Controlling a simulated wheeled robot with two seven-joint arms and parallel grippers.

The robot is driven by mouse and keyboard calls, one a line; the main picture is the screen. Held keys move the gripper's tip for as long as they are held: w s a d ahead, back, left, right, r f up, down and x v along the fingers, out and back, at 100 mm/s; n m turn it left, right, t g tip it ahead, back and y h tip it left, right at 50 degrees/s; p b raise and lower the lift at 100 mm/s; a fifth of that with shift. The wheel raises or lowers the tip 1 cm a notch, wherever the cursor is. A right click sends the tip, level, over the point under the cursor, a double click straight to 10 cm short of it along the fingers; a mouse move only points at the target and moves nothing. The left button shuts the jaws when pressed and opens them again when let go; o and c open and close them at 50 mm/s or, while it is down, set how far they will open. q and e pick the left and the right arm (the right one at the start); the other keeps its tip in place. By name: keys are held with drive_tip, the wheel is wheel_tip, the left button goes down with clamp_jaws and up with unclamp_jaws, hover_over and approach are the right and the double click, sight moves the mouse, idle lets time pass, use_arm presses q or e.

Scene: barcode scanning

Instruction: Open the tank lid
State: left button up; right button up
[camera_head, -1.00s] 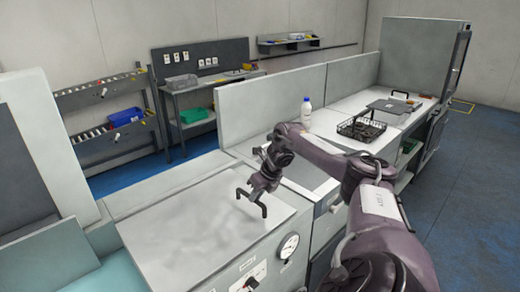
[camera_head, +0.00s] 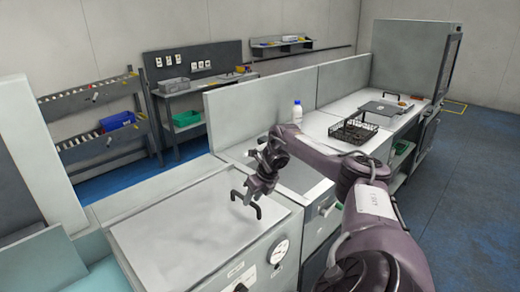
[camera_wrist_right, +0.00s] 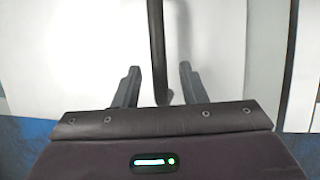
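The tank lid (camera_head: 180,225) is a pale flat plate lying closed on the tank, at the lower left centre of the head view. It also shows as a white surface in the right wrist view (camera_wrist_right: 75,50). Its dark bar handle (camera_head: 258,211) stands near the lid's right side. My right gripper (camera_head: 248,197) is just above the handle. In the right wrist view the handle bar (camera_wrist_right: 156,40) runs between the two grey fingers (camera_wrist_right: 158,70), with gaps on both sides. The right gripper is open. My left gripper is out of view.
A gauge (camera_head: 279,252) and controls are on the tank's front. To the right, the counter holds a white bottle (camera_head: 297,112), a black wire basket (camera_head: 353,132) and a grey plate (camera_head: 386,108). A pale upright panel (camera_head: 262,105) borders the back.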

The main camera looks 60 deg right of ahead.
drive_tip(key=shift+w, duration=0.25)
drive_tip(key=shift+s+r, duration=0.15)
drive_tip(key=s+r+b, duration=0.2)
drive_tip(key=s+r, duration=0.3)
drive_tip(key=shift+s+d+b, duration=0.15)
drive_tip(key=shift+s+b, duration=0.15)
drive_tip(key=shift+b, duration=0.05)
idle(0.3)
